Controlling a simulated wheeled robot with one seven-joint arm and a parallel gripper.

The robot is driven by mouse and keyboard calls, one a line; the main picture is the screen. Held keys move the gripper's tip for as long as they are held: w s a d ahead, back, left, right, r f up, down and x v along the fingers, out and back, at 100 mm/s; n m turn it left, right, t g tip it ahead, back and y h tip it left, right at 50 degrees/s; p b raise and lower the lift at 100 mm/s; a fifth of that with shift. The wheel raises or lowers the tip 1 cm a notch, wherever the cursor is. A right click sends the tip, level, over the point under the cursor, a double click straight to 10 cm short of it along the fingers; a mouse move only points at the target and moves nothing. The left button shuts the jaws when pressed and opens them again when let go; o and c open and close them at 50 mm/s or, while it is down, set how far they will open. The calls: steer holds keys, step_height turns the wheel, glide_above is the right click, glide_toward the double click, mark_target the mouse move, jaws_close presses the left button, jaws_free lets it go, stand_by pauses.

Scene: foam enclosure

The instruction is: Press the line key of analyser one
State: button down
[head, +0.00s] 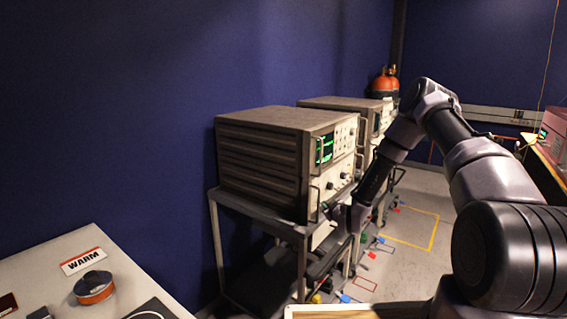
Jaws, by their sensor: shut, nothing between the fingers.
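Two beige box-shaped analysers stand in a row. The nearer analyser (262,160) has a green lit screen (325,149), knobs and handles on its front, which faces right. The farther analyser (345,104) is behind it and partly covered by my arm. I cannot read which one is analyser one. The line key is too small or hidden to make out.
The nearer analyser stands on a grey cart (258,214). A table (135,268) at the lower left holds a WARM sign (83,261) and an orange-and-black roll (94,287). Orange cylinders (384,82) stand at the back. The floor (425,195) shows yellow tape and small coloured items.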

steer(key=shift+w+a, duration=0.25)
steer(key=shift+a, duration=0.05)
steer(key=shift+a, duration=0.15)
stand_by(0.5)
steer(key=shift+s+d, duration=0.3)
steer(key=shift+d, duration=0.2)
steer(key=shift+s+d, duration=0.9)
steer(key=shift+d, duration=0.3)
steer(key=shift+s+d, duration=0.85)
steer(key=shift+d, duration=0.35)
